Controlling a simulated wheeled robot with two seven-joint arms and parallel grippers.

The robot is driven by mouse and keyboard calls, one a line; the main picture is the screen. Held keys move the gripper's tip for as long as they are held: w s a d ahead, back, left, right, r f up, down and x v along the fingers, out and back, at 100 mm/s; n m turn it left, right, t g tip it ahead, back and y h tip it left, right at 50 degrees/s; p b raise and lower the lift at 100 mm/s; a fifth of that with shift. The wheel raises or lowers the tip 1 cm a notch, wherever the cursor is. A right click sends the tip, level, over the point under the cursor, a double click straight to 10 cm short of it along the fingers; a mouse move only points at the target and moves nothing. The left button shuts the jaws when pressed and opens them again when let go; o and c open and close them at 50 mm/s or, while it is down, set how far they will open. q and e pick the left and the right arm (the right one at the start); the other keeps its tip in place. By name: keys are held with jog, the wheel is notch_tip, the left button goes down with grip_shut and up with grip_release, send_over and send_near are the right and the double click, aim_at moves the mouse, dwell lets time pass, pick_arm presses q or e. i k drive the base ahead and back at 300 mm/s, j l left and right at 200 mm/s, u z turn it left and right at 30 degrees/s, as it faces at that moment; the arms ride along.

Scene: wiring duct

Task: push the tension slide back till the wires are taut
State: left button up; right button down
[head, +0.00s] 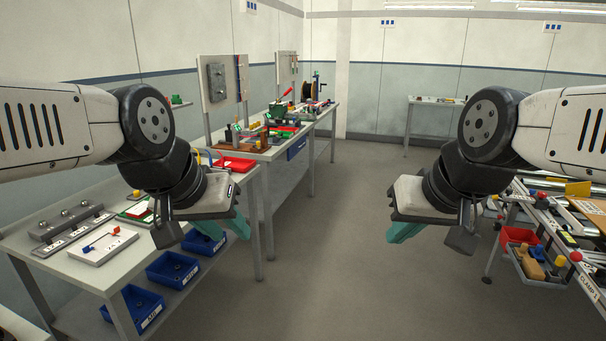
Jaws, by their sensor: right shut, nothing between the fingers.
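My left gripper (239,224) hangs in the air beside the left bench; its teal fingers are partly hidden by its own body, so I cannot tell how far apart they are. My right gripper (402,232) is shut and empty, in the air over the aisle, left of the right-hand bench (550,285). That bench carries rails, a tan panel (592,208) and a label reading CLAMP 1. I cannot make out the tension slide or the wires for certain; the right arm and the picture edge hide part of that bench.
The left bench (105,268) holds fixtures, with blue bins (172,268) below. A red bin (517,236) and a tray of small parts (540,272) hang at the right bench's near side. More benches stand further back (270,150). The grey floor between is clear.

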aim_at(229, 136)
jog(key=i+j+z, duration=0.1)
jog(key=i, duration=1.65)
jog(key=i+l+u, duration=0.1)
jog(key=i+u, duration=0.2)
jog(key=i, duration=0.5)
jog(key=i+j+u, duration=0.1)
jog(key=i+u, duration=0.45)
jog(key=u, duration=0.25)
jog(key=i+u, duration=0.4)
jog(key=l+z, duration=0.05)
